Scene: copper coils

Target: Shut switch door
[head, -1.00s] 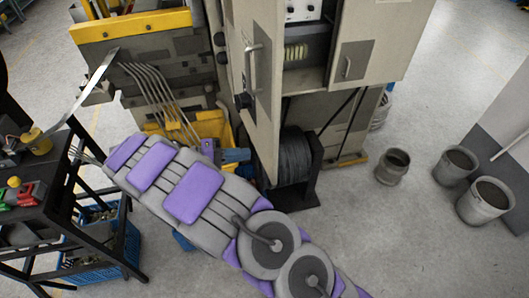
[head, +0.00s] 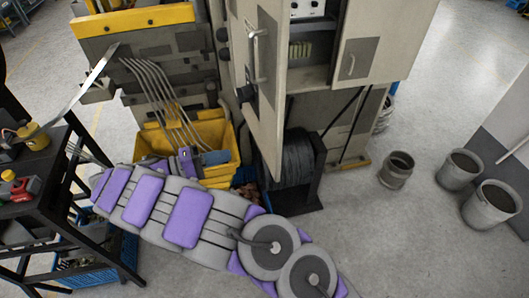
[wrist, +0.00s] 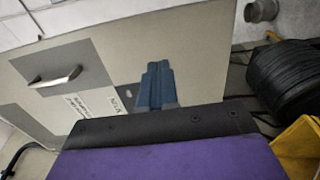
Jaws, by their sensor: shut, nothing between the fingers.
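The switch cabinet's beige door (head: 262,85) stands swung open toward me in the head view, with a metal handle (head: 253,58) and a dark knob. It also fills the wrist view (wrist: 170,40), with its handle (wrist: 55,77) at left on a grey patch. My gripper (head: 222,157) is left of and below the door's lower end in the head view. In the wrist view its blue fingers (wrist: 157,70) are shut and empty, overlapping the door's face near printed labels. I cannot tell whether they touch it.
The open cabinet interior (head: 308,48) shows behind the door, beside a right panel (head: 362,62) with its own handle. A yellow crate (head: 226,133) lies behind my gripper. A black cable reel (head: 297,160) stands below the cabinet. Metal pots (head: 396,170) stand on open floor at right.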

